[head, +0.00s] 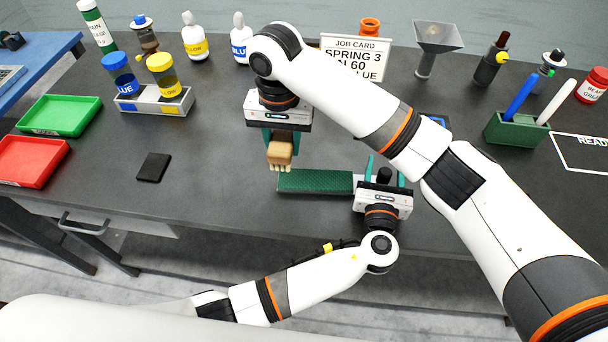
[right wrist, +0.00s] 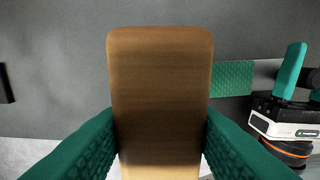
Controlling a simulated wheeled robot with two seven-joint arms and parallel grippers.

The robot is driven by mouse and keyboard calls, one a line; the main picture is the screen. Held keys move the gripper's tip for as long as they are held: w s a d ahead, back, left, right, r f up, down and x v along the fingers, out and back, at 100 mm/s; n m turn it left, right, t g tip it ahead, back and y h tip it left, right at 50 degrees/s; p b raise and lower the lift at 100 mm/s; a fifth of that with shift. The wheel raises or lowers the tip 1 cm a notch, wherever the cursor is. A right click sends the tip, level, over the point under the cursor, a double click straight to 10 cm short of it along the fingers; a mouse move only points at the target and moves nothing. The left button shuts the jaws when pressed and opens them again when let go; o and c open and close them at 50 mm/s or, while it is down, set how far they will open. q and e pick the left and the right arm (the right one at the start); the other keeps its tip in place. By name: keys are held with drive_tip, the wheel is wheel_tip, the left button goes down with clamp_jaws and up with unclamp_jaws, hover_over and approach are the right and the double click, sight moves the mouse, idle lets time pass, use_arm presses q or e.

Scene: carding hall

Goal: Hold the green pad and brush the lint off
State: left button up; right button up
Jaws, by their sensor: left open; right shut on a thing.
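The green pad (head: 315,181) lies flat near the bench's front edge; part of it also shows in the right wrist view (right wrist: 232,79). My left gripper (head: 386,168) is at the pad's right end, fingers apart, with a dark knob (head: 384,175) between them. One of its fingers shows at the right of the right wrist view. My right gripper (head: 281,140) is shut on a wooden brush (head: 281,152), bristles down, by the pad's left end. I cannot tell whether the bristles touch the pad. The brush (right wrist: 160,90) fills the middle of the right wrist view. I cannot make out lint.
A job card (head: 355,60) stands behind my right arm. Green (head: 60,130) and red (head: 48,177) trays are at left, with a small black block (head: 153,167) nearby. A rack (head: 155,103) of jars and several bottles line the back.

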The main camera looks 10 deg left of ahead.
use_arm(q)
drive_tip(key=s, duration=0.7)
drive_tip(key=s+a, duration=0.1)
drive_tip(key=s, duration=0.3)
drive_tip(key=shift+s, duration=0.35)
